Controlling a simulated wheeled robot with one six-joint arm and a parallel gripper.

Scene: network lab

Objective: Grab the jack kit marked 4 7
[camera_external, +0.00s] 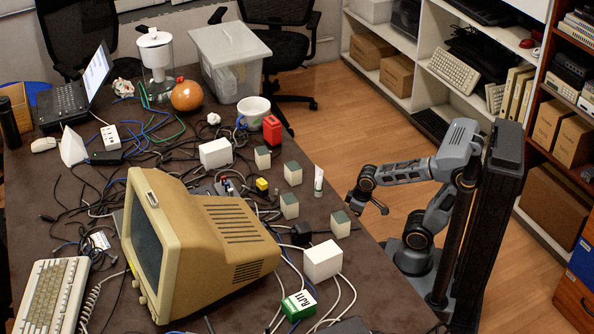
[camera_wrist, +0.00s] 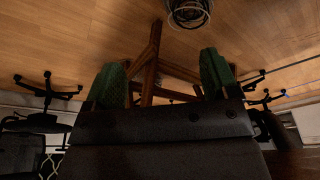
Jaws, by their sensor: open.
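Several small pale boxes with grey-green tops stand on the dark table near its right edge in the external view: one (camera_external: 262,157) at the back, one (camera_external: 293,173) beside it, one (camera_external: 289,206) further forward and one (camera_external: 340,224) nearest my arm. Any marks on them are too small to read, so I cannot tell which is marked 4 7. My gripper (camera_external: 368,207) is open and empty, just right of the table edge and right of these boxes. In the wrist view its green fingers (camera_wrist: 163,75) are apart with no box between them.
A white tube (camera_external: 318,181) stands near the table edge. A beige monitor (camera_external: 215,240), a white box (camera_external: 322,261), a green-and-white box marked RJ11 (camera_external: 299,305), a red object (camera_external: 272,130) and tangled cables crowd the table (camera_external: 385,305). Open floor lies behind my arm.

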